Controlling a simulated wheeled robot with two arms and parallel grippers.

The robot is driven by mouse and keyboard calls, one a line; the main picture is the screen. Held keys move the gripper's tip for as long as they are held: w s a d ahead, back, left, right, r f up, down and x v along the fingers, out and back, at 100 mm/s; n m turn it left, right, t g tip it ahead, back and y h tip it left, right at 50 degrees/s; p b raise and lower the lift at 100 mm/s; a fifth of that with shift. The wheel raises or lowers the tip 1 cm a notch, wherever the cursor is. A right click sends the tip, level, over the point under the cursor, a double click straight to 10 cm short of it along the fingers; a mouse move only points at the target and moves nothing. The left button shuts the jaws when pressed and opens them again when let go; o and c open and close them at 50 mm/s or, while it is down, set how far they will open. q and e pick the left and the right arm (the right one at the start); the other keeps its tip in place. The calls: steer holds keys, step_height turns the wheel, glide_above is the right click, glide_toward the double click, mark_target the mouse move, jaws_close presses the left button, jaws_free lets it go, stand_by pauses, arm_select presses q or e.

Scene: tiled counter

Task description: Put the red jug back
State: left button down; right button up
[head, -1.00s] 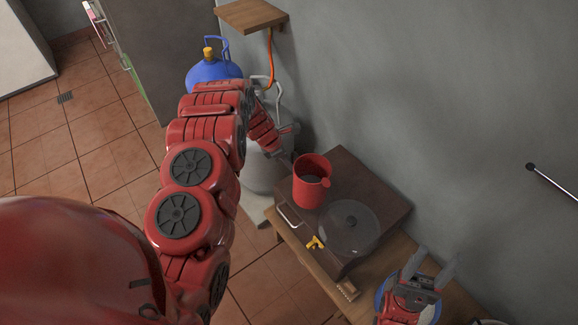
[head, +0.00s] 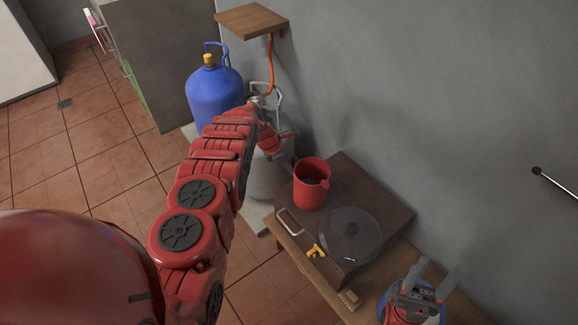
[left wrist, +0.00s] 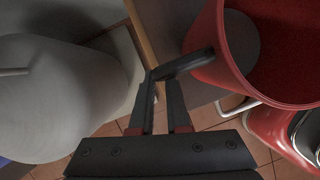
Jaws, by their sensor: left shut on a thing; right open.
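The red jug (head: 311,188) is upright at the left back part of a dark brown stove-like box (head: 385,205); I cannot tell whether its base touches the top. Its open rim and dark inside show from above. My left gripper (head: 287,162) is at the jug's left side, partly hidden by its own wrist. In the left wrist view, the gripper (left wrist: 165,95) is shut on the jug's dark handle (left wrist: 185,64), beside the jug's red wall (left wrist: 225,60). My right gripper (head: 438,280) is open and empty at the lower right.
A round glass lid (head: 348,237) lies on the box beside the jug. A yellow tap-like knob (head: 316,251) is at its front. A blue gas bottle (head: 213,98) and a grey bottle (head: 266,178) stand left. The wall (head: 440,110) is close behind.

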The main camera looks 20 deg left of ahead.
arm_select(q)
steer(key=c, duration=0.9)
jaws_free()
